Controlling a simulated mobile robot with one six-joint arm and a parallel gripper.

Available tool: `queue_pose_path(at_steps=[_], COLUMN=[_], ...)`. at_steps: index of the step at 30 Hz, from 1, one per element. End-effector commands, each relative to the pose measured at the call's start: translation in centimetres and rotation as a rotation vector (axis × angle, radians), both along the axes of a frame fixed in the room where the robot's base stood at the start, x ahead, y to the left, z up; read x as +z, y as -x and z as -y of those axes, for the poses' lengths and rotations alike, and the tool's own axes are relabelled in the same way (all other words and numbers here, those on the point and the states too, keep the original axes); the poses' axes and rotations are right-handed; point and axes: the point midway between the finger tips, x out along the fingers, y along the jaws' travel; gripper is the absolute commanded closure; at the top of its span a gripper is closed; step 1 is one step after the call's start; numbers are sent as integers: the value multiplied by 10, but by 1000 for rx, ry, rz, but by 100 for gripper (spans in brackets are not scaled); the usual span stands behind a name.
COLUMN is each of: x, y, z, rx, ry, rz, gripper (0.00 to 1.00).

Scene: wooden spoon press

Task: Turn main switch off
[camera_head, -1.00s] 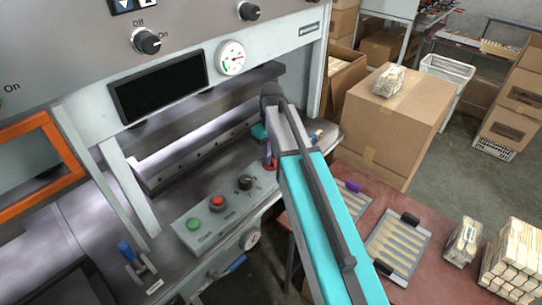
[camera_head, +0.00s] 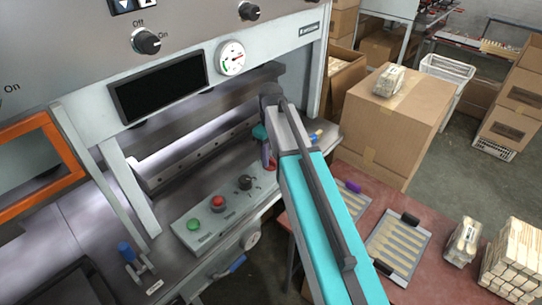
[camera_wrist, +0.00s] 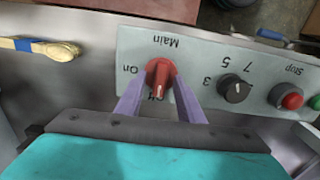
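The main switch (camera_wrist: 160,75) is a red rotary knob on a grey control panel, under an upside-down "Main" label in the wrist view. "On" is printed to its left, and "Off" lies below it, partly hidden. The knob's pale mark points down towards "Off". In the head view my gripper (camera_head: 269,155) is at the right end of the panel, and the arm hides most of the switch.
On the same panel (camera_head: 190,212) are a black dial (camera_wrist: 234,88), a red stop button (camera_wrist: 285,97) and a green button (camera_head: 194,223). The press frame rises behind, and a red table (camera_head: 345,220) with trays stands to the right.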

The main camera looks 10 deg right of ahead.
Motion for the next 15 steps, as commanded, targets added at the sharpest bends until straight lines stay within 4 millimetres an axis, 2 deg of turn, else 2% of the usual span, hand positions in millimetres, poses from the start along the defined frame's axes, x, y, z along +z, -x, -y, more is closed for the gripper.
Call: queue_pose_path(at_steps=[9,15], x=[0,8], y=[1,0], z=[0,0], rx=[-1,-1], ry=[0,0], rz=[-2,-2], gripper=[66,66])
